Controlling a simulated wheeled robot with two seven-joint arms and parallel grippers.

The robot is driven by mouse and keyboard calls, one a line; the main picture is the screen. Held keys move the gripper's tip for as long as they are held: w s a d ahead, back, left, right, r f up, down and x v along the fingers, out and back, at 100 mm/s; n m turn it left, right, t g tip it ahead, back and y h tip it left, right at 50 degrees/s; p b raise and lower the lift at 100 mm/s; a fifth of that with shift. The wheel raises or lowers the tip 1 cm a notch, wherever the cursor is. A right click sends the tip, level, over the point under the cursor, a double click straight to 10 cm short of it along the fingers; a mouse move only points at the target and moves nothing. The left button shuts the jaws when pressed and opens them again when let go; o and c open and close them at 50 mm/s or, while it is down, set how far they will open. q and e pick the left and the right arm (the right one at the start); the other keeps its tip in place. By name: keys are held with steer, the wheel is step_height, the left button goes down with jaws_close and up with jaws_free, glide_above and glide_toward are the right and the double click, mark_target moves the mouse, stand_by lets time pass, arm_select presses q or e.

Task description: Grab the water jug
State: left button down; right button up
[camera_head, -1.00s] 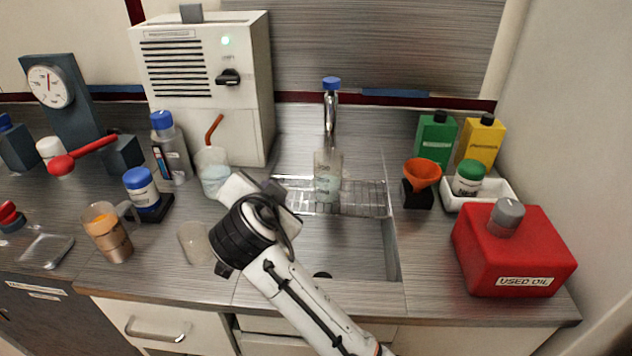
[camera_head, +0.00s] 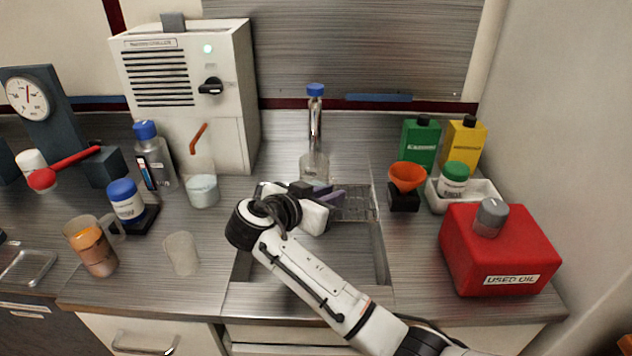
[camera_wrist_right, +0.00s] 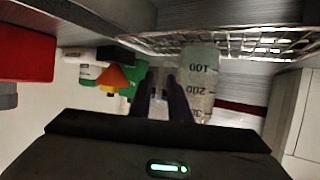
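The water jug (camera_head: 314,166) is a clear vessel with dark measuring marks, upright under the tap at the back of the sink. My right gripper (camera_head: 328,196) is in front of it and hides its lower part. In the right wrist view the jug (camera_wrist_right: 200,85) shows its marks upside down. It lies to the right of my two dark fingers (camera_wrist_right: 161,85), not between them. The fingers are apart with a gap between them and hold nothing. Whether a finger touches the jug cannot be told. My left gripper is out of view.
A wire rack (camera_head: 358,203) lies in the sink. An orange funnel (camera_head: 407,176) and a red used oil can (camera_head: 500,250) stand to the right. A glass beaker (camera_head: 202,190), an empty cup (camera_head: 182,253) and a handled jug of brown liquid (camera_head: 92,246) stand to the left.

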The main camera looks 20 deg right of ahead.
steer(key=shift+x, duration=1.2)
jaws_close()
steer(key=shift+a+r, duration=0.1)
steer(key=shift+r, duration=0.1)
